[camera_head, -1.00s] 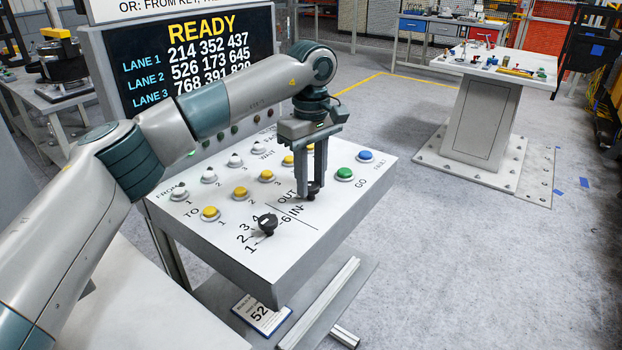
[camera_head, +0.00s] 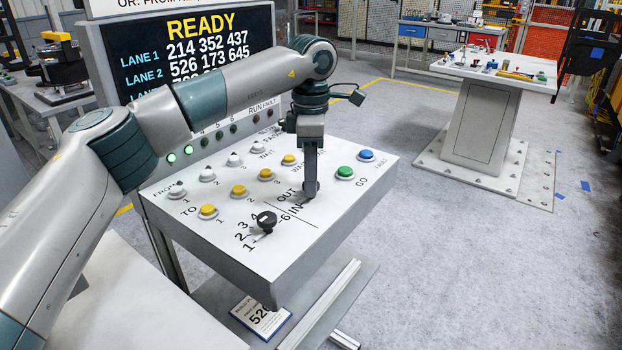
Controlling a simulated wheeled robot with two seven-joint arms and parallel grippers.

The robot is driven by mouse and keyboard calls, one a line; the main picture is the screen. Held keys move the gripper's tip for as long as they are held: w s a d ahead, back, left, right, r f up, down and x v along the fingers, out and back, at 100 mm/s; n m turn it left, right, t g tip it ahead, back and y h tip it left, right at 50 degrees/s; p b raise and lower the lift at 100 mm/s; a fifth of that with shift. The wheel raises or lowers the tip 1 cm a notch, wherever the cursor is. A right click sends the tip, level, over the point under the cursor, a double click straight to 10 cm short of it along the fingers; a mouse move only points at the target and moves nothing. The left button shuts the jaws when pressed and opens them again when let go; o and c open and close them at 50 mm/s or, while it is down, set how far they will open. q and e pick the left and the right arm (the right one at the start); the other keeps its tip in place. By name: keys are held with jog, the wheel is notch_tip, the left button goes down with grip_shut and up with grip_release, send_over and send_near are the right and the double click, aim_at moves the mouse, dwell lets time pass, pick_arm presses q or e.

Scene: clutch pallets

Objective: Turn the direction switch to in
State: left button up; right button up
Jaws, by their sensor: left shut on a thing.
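The direction switch (camera_head: 312,194) is a small dark knob on the sloped white control panel (camera_head: 190,236), beside the printed OUT and IN labels. My left gripper (camera_head: 311,186) points down over it and is shut on it. The fingers are seen edge-on and hide most of the knob, so I cannot tell which label its pointer faces. My right gripper is not in view.
A black rotary knob (camera_head: 266,221) with numbers around it sits nearer on the panel. White and yellow buttons stand in rows to the left. A green button (camera_head: 345,173) and a blue button (camera_head: 366,156) are close on the right. A display (camera_head: 190,60) reads READY.

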pick_arm(q)
jog(key=shift+n, duration=0.8)
jog(key=shift+r+n, duration=0.1)
jog(key=shift+n, duration=0.2)
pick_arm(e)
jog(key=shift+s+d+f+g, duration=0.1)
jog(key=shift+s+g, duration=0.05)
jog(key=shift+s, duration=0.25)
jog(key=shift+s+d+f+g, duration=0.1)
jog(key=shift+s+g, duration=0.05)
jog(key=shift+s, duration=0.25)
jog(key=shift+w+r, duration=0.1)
